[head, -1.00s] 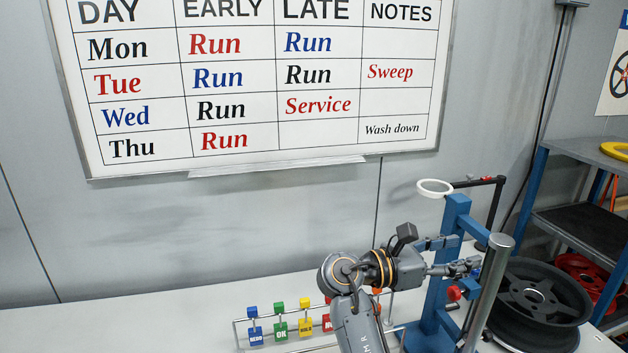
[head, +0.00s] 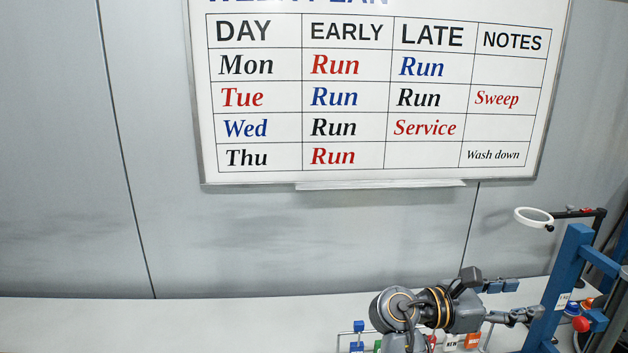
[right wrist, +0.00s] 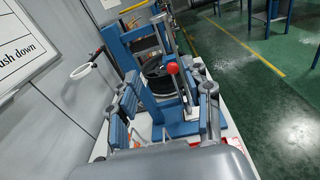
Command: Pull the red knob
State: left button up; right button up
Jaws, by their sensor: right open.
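The red knob (head: 581,324) sits on the blue stand (head: 566,275) at the right of the head view. In the right wrist view the red knob (right wrist: 173,68) shows as a round ball in front of the stand, between my finger lines. My right gripper (head: 522,300) is open and empty, left of the stand's post and apart from the knob. Its two blue-padded fingers stand wide apart in the right wrist view (right wrist: 166,88). My left gripper is in neither view.
A white ring (head: 533,217) on a dark arm stands behind the stand. A dark wheel (right wrist: 155,84) lies beyond it. Small coloured tags, one blue (head: 359,327), hang on a rail partly hidden by my arm. The bench's left part (head: 200,325) is clear.

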jog(key=s+f+m+t+y, duration=0.2)
jog(key=s+f+m+y, duration=0.2)
jog(key=f, duration=0.8)
jog(key=s+f+m+t+y, duration=0.1)
jog(key=s+f+m+y, duration=0.3)
jog(key=f, duration=0.8)
jog(key=s+a+f+m+g+y, duration=0.1)
jog(key=s+a+f+m+y, duration=0.4)
jog(key=s, duration=0.4)
jog(key=s+a+f+m+y, duration=0.3)
jog(key=s+a+m+y, duration=0.15)
jog(key=s+a, duration=0.4)
notch_tip(320, 180, down, 30)
jog(key=s+d+n+g+b, duration=0.1)
jog(key=s+g+b, duration=0.1)
jog(key=b, duration=0.4)
jog(key=s+f+b, duration=0.1)
jog(key=s+f, duration=0.2)
jog(key=f, duration=0.3)
jog(key=s+d+f+b, duration=0.1)
jog(key=s+f, duration=0.3)
jog(key=f, duration=0.3)
jog(key=shift+g, duration=0.4)
jog(key=s+f, duration=0.2)
jog(key=s, duration=0.1)
jog(key=s+d+f+b, duration=0.1)
jog(key=s+f, duration=0.2)
jog(key=s+d+f+b, duration=0.1)
jog(key=s+f, duration=0.2)
jog(key=shift+s, duration=0.4)
